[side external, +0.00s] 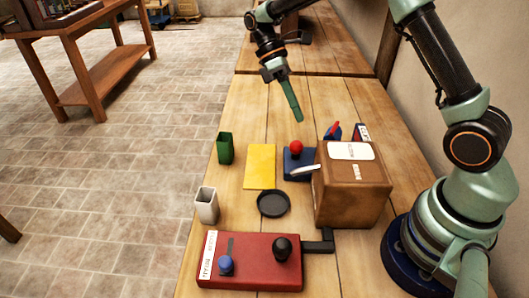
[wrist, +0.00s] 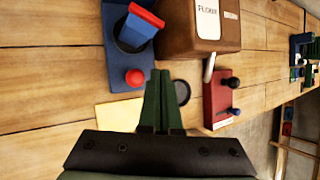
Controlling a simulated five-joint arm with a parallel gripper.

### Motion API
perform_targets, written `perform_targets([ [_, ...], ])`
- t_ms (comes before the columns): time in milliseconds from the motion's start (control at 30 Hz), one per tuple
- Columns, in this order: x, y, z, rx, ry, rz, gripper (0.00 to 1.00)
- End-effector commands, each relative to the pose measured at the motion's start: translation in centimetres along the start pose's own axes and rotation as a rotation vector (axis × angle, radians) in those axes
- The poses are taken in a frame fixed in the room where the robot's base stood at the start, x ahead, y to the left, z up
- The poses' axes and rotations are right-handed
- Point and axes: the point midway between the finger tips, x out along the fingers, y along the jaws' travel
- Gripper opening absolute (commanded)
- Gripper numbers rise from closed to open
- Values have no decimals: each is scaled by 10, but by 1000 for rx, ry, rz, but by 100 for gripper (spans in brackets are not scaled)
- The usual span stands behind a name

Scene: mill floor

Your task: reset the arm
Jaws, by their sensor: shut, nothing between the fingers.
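My gripper (side external: 298,120) hangs above the wooden table in the side view, angled downward. Its two green fingers are closed together with nothing between them. In the wrist view the fingers (wrist: 158,78) point away from the camera, over the area near the yellow sheet (wrist: 112,116) and the dark round dish (wrist: 181,92). The gripper appears apart from every object.
A brown box labelled flour (side external: 350,195) stands right of a blue base with red ball (side external: 296,148). A red panel with knobs (side external: 255,277) lies in front. A green cup (side external: 225,148) and white cup (side external: 207,206) stand along the left edge. The far table is mostly clear.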

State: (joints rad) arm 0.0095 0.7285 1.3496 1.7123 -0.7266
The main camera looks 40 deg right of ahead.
Motion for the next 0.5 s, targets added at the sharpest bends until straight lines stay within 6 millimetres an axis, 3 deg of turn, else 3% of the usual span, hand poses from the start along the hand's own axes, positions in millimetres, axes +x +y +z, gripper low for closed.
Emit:
perform_targets([
  [233, -12, -9, 9, 49, 65, 55, 0],
  [500, -37, -36, 39, 215, 289, 206, 0],
])
